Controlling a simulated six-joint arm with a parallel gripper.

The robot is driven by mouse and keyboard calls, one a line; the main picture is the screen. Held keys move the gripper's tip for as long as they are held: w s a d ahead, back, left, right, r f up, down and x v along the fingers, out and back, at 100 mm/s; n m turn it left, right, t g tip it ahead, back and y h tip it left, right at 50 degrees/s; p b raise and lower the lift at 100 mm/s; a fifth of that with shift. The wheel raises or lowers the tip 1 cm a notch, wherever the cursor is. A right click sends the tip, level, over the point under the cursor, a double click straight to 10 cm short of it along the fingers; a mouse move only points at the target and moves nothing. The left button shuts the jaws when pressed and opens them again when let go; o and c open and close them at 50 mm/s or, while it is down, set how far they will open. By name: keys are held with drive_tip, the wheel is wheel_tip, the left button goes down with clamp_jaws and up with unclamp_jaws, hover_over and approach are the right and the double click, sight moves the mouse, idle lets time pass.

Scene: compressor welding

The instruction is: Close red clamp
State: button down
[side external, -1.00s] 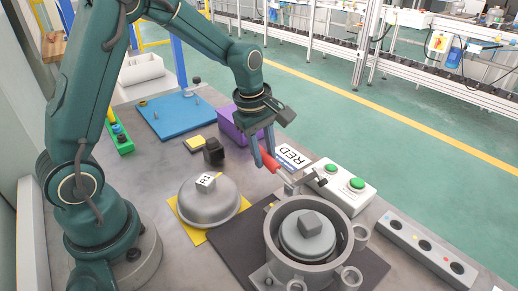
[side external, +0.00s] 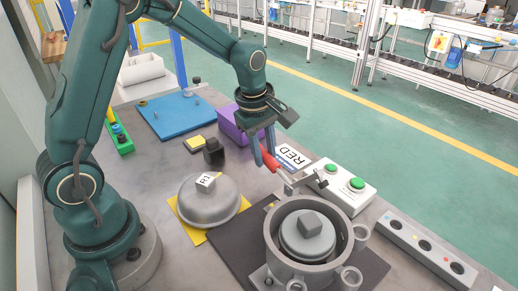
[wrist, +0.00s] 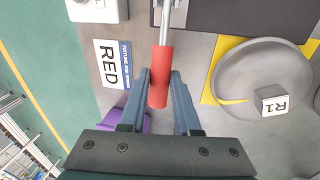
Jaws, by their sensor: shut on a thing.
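The red clamp's handle (side external: 270,161) is a red cylinder on a metal lever, next to the grey cylindrical fixture (side external: 272,238). My gripper (side external: 264,160) is shut on the red handle, with one finger on each side. In the wrist view the red handle (wrist: 159,78) lies between my two blue-grey fingertips (wrist: 159,80), and its metal rod runs up to the top edge. The clamp's tip and pivot (side external: 312,181) show beside the fixture's rim. A grey part with a block on top sits inside the fixture.
A RED label (side external: 291,156) lies behind the clamp. A control box with green buttons (side external: 340,186) stands to the right. A grey dome marked R1 (side external: 208,203) rests on a yellow plate to the left. A purple block (side external: 238,125) is behind my gripper.

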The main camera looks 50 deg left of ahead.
sight(274, 163)
drive_tip(key=shift+d+r+y, duration=0.3)
drive_tip(key=shift+r+y, duration=0.2)
drive_tip(key=shift+y, duration=0.1)
drive_tip(key=shift+d+r+y, duration=0.3)
drive_tip(key=shift+r+y, duration=0.2)
drive_tip(key=shift+y, duration=0.1)
drive_tip(key=y, duration=0.1)
drive_tip(key=d+r+y, duration=0.1)
drive_tip(key=shift+d+r+m+y, duration=0.25)
drive_tip(key=shift+d+m+y, duration=0.05)
drive_tip(key=shift+y, duration=0.1)
drive_tip(key=shift+d+r+y, duration=0.4)
drive_tip(key=shift+d+y, duration=0.15)
drive_tip(key=shift+y, duration=0.25)
drive_tip(key=shift+d+r+m+t+y, duration=0.15)
drive_tip(key=shift+d+r+y, duration=0.15)
drive_tip(key=shift+d+y, duration=0.5)
drive_tip(key=shift+d+r+m+t+y, duration=0.2)
drive_tip(key=shift+d+y, duration=0.25)
drive_tip(key=shift+y, duration=0.55)
drive_tip(key=shift+d+r, duration=0.1)
drive_tip(key=c, duration=0.6)
unclamp_jaws()
